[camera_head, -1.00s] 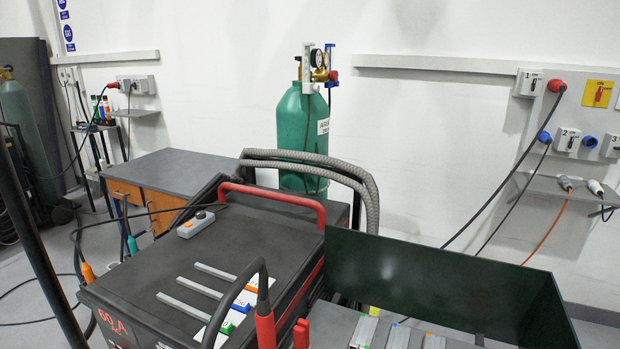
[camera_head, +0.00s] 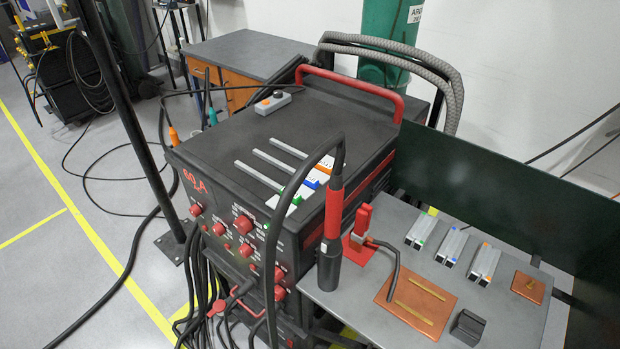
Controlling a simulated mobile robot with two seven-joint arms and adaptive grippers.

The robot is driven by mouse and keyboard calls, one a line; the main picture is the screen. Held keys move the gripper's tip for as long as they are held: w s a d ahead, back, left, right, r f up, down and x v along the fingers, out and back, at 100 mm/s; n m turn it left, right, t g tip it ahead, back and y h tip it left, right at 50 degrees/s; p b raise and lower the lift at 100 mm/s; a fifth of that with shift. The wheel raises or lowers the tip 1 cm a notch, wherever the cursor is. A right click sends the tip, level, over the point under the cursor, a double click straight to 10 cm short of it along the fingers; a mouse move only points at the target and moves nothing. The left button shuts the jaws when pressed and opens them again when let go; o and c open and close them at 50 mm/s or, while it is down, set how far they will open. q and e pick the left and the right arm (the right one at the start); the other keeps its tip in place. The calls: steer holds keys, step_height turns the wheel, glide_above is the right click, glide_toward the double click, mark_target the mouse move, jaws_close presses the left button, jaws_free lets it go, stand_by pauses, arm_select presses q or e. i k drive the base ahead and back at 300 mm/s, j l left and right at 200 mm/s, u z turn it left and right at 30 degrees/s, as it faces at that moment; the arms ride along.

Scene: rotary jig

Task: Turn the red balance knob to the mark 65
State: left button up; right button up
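A black welding machine (camera_head: 290,125) with "60 A" in red on its front edge stands in the middle. Its front panel, seen at a steep slant, carries several red knobs, among them a large one at the upper right (camera_head: 244,224), one at the left (camera_head: 195,210) and one lower right (camera_head: 279,293). The labels and scale marks are too small to read, so I cannot tell which knob is balance or where it points. Neither of my grippers is in view.
A black and red torch (camera_head: 333,215) on a cable stands before the machine's right side. A grey table (camera_head: 385,222) right of it holds metal bars, a copper plate (camera_head: 405,303) and a red clamp (camera_head: 360,228). A dark post (camera_head: 125,110) and hanging cables (camera_head: 200,285) are at left.

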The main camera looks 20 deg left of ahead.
mark_target(219, 230)
steer(key=u, duration=1.25)
